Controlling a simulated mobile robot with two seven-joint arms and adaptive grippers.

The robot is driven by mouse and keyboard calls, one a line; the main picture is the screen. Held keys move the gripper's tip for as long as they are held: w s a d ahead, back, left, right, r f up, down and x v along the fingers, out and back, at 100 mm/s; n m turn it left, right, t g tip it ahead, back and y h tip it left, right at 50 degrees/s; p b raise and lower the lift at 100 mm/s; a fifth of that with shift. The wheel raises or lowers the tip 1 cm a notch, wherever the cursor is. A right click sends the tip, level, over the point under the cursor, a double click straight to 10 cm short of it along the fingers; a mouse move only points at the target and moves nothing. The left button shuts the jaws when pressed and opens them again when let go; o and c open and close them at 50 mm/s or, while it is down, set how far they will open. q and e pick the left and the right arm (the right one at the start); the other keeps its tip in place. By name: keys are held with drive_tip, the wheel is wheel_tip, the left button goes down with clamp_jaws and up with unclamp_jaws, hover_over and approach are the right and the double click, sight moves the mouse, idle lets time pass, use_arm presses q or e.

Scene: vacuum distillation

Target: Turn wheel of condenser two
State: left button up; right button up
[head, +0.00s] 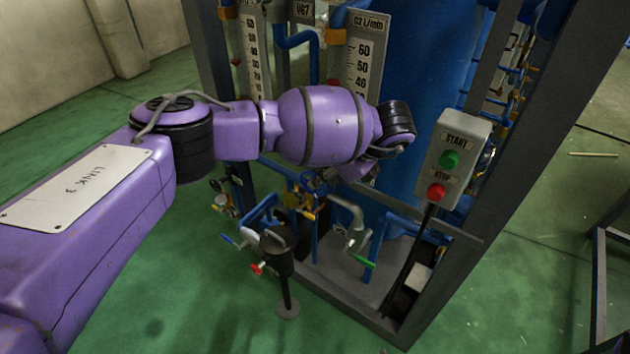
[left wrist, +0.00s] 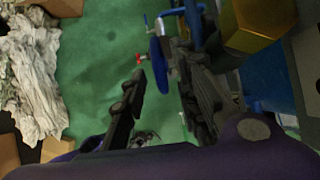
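In the left wrist view a blue wheel (left wrist: 161,66) shows nearly edge-on, between the two dark fingers of my left gripper (left wrist: 163,72). The fingers are apart, with green floor showing between them; I cannot tell whether either touches the wheel. In the head view my left arm reaches in front of the rig and its gripper is hidden behind the wrist. A blue round wheel (head: 314,182) is partly visible just below the arm; I cannot tell whether it is the same wheel. My right gripper is in neither view.
A START/STOP box (head: 450,158) stands right of my wrist on the grey frame (head: 520,130). Flow scales, including one marked C2 L/min (head: 364,55), stand behind the arm. Pipes and valves crowd below, with a red-handled valve (head: 258,268). Green floor (head: 190,290) is open at lower left.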

use_arm(q)
drive_tip(key=v, duration=0.7)
drive_tip(key=shift+d+r, duration=0.25)
drive_tip(key=shift+s, duration=0.1)
